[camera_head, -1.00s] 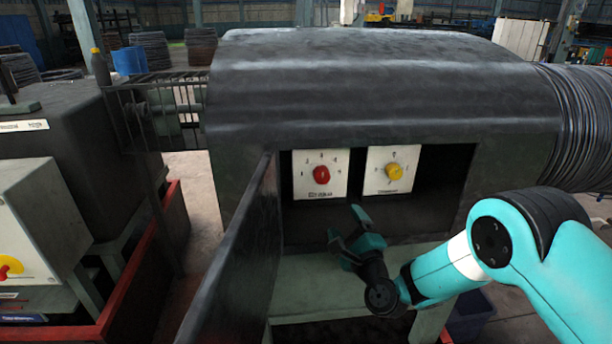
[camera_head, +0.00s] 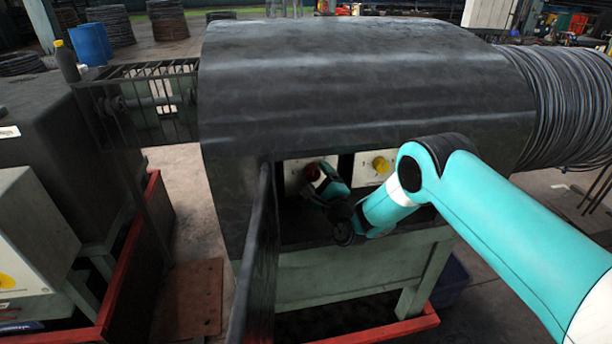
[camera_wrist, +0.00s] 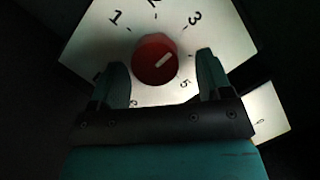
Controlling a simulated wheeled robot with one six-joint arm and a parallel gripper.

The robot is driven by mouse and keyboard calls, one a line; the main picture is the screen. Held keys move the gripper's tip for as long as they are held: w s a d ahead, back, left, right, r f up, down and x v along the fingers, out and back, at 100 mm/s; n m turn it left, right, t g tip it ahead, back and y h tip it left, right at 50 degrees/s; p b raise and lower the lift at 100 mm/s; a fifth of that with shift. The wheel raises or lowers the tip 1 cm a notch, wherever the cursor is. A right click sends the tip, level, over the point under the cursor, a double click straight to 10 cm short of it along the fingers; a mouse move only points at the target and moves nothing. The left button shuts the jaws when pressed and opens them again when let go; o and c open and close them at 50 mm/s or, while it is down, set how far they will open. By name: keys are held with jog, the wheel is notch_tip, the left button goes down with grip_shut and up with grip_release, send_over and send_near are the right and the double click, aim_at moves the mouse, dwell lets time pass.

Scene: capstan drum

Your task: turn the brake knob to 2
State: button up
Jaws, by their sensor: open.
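A red knob (camera_head: 312,172) sits on a white dial plate (camera_head: 292,181) inside the recess of the dark machine. In the wrist view the red knob (camera_wrist: 148,62) has a white mark pointing up and right, roughly toward the 3. The numbers 1, 2, 3 and 5 show, with the 2 cut by the top edge; the 4 is hidden, apparently behind the right finger. My gripper (camera_head: 320,178) is open in front of the plate. In the wrist view its fingers (camera_wrist: 161,78) stand on either side of the red knob, with a gap on each side.
A yellow knob (camera_head: 380,164) on a second white plate is just right of the red one, near my arm. An open dark door (camera_head: 257,250) stands at the left of the recess. The recess edges surround my gripper closely.

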jog(key=shift+a, duration=0.25)
jog(key=shift+c, duration=0.2)
jog(key=shift+s+a, duration=0.1)
jog(key=c, duration=0.9)
jog(key=shift+f+n+b, duration=0.1)
jog(key=shift+n+b, duration=0.3)
jog(key=shift+b, duration=0.15)
jog(key=shift+n+y+b, duration=0.3)
jog(key=n+g+b, duration=0.1)
jog(key=n+b, duration=0.1)
jog(key=shift+n, duration=0.3)
jog(key=n+b, duration=0.1)
jog(key=n+g, duration=0.1)
jog(key=n, duration=0.1)
jog(key=n+g+b, duration=0.1)
jog(key=n, duration=0.1)
jog(key=shift+r+b, duration=0.3)
jog(key=shift+n, duration=0.3)
